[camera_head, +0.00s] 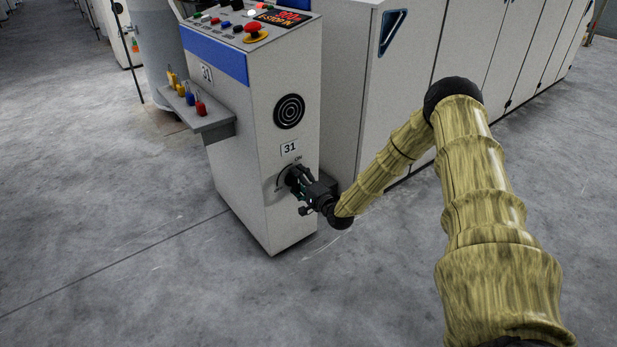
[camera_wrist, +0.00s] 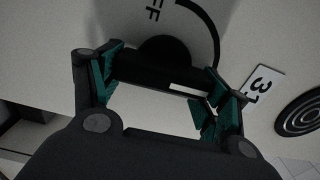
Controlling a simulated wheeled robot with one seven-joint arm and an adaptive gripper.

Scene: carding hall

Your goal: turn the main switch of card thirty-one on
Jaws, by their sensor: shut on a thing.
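The main switch (camera_head: 290,176) sits low on the side of the cabinet marked 31, with "ON" printed above its dial. My gripper (camera_head: 302,182) reaches it from the right and is shut on its black handle. In the wrist view the switch handle (camera_wrist: 150,73) lies crosswise between the green fingertips of my gripper (camera_wrist: 160,88). Its white line is on the right half, toward the 31 plate and away from the letters "FF" at the top. The "ON" mark cannot be made out in the wrist view.
The 31 label (camera_head: 289,148) and a round black grille (camera_head: 289,111) are above the switch. A shelf with coloured padlocks (camera_head: 215,122) juts out left. A red emergency button (camera_head: 253,29) and a lit red display are on top. Floor at left is clear.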

